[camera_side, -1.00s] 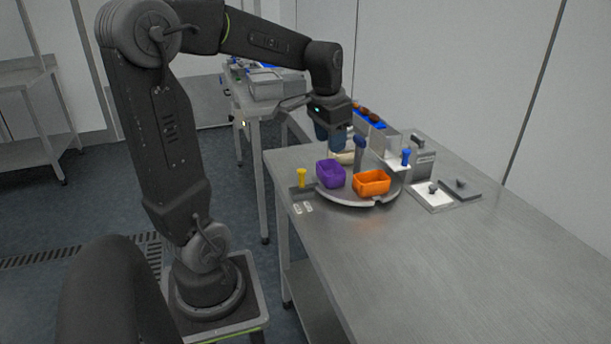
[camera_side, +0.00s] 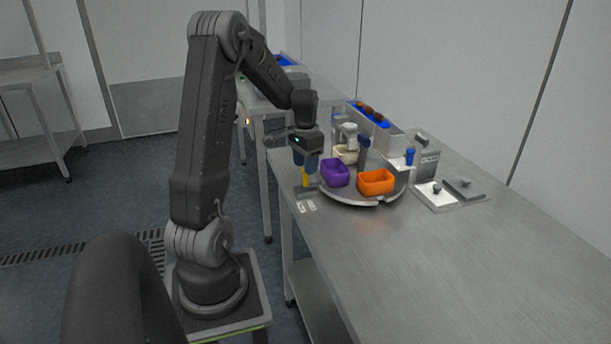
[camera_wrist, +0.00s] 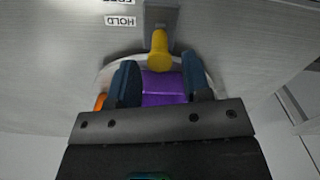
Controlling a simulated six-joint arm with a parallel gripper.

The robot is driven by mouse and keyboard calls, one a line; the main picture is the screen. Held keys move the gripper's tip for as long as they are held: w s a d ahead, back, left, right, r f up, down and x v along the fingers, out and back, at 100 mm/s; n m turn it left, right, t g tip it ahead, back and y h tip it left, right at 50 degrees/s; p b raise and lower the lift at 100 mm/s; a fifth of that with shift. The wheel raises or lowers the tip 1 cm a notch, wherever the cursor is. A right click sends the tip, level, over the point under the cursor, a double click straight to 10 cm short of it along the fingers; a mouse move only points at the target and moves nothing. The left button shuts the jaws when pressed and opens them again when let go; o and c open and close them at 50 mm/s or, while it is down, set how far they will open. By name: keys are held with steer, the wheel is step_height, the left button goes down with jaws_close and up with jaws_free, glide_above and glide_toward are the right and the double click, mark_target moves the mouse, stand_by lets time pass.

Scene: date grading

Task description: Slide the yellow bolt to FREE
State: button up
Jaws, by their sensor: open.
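The yellow bolt (camera_side: 305,177) stands upright in its grey bracket (camera_side: 306,192) at the table's near left corner. In the wrist view the yellow bolt (camera_wrist: 159,52) shows just beyond my fingertips, and a HOLD label (camera_wrist: 120,21) lies beside it, with a second label partly cut off at the top edge. My gripper (camera_side: 306,168) is open and points down at the bolt in the side view. In the wrist view its two blue fingers (camera_wrist: 160,85) are apart, with the bolt's head ahead of the gap. I cannot tell whether the fingers straddle it.
A purple bin (camera_side: 336,173) and an orange bin (camera_side: 377,182) sit on a round grey turntable (camera_side: 352,197) right of the bolt. The purple bin is close to my gripper. A blue knob (camera_side: 409,157) stands farther right. The table's front right is clear.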

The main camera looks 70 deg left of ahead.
mark_target(305, 185)
steer(key=shift+f, duration=2.05)
steer(key=shift+c, duration=0.2)
jaws_close()
